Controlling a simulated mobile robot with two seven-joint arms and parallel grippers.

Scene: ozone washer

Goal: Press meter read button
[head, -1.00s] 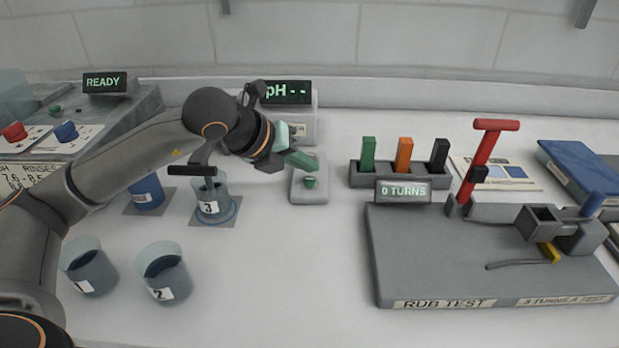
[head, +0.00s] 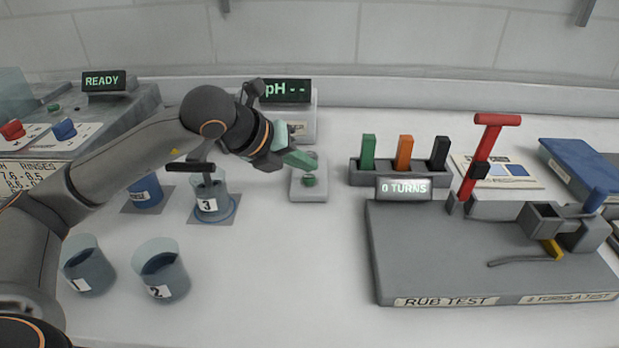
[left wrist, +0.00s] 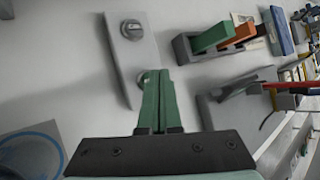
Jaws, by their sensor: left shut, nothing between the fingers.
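The pH meter (head: 290,95) stands at the back with its display reading "pH --", partly hidden by my left arm. In front of it a small pale button box (head: 309,192) carries a round green button (head: 309,181). My left gripper (head: 303,161) has green fingers, shut and empty, at the back part of this box, just behind the green button in the picture. In the left wrist view the fingertips (left wrist: 157,73) overlap the pale box (left wrist: 118,60) beside one round knob (left wrist: 145,77); another round knob (left wrist: 131,29) is clear. Contact cannot be told.
Beaker 3 (head: 211,206) with a probe stands under my left forearm. Beakers 1 (head: 88,270) and 2 (head: 162,273) stand in front. A rack (head: 420,174) of coloured blocks and the rub test rig (head: 460,265) are at right. The middle bench is free.

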